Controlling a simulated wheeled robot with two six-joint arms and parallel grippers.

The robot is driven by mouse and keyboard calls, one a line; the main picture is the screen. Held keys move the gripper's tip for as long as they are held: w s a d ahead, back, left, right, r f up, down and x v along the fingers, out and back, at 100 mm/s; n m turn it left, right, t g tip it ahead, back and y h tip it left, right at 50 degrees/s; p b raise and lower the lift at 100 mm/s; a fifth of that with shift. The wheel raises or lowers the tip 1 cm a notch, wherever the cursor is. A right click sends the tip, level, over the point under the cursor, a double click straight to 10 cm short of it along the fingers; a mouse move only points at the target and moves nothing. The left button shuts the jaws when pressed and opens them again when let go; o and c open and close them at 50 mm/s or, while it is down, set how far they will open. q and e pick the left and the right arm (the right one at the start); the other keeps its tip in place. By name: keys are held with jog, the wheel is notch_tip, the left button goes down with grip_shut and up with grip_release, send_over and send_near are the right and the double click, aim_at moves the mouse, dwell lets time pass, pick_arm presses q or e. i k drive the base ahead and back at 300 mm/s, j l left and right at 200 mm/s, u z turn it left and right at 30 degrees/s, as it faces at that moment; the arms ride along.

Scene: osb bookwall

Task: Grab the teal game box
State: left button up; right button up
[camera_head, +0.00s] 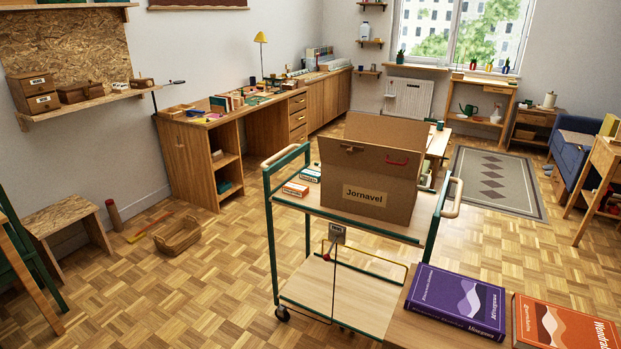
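I cannot pick out a clear teal game box in the head view. A purple game box (456,301) and an orange game box (562,326) lie flat side by side on a wooden surface at the lower right; the orange one is cut off by the frame edge. Two small boxes lie on the trolley's top shelf, one whitish and orange (295,189) and one with bluish-teal colour (311,174); their lettering is too small to read. Neither of my grippers is in view.
A green-framed trolley (273,235) stands in the middle, carrying a large cardboard box (370,170) labelled Jornavel. A wicker basket (178,237) and a low stool (66,218) stand at left. A long desk (190,160) lines the wall. Parquet floor left of the trolley is mostly clear.

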aim_at(313, 176)
jog(key=u, duration=0.95)
jog(key=i+u, duration=0.4)
jog(key=i, duration=1.15)
jog(key=i+l+z, duration=0.1)
jog(key=i+z, duration=0.15)
jog(key=i, duration=0.3)
jog(key=i+z, duration=0.3)
jog(key=i, duration=0.25)
jog(key=i+j+z, duration=0.1)
jog(key=i+z, duration=0.15)
jog(key=i, duration=0.3)
jog(key=i+j+z, duration=0.25)
jog(key=i, duration=0.3)
jog(key=i+l+z, duration=0.15)
jog(key=i+z, duration=0.6)
jog(key=i+j+z, duration=0.1)
jog(key=i+z, duration=0.3)
jog(key=i, duration=0.15)
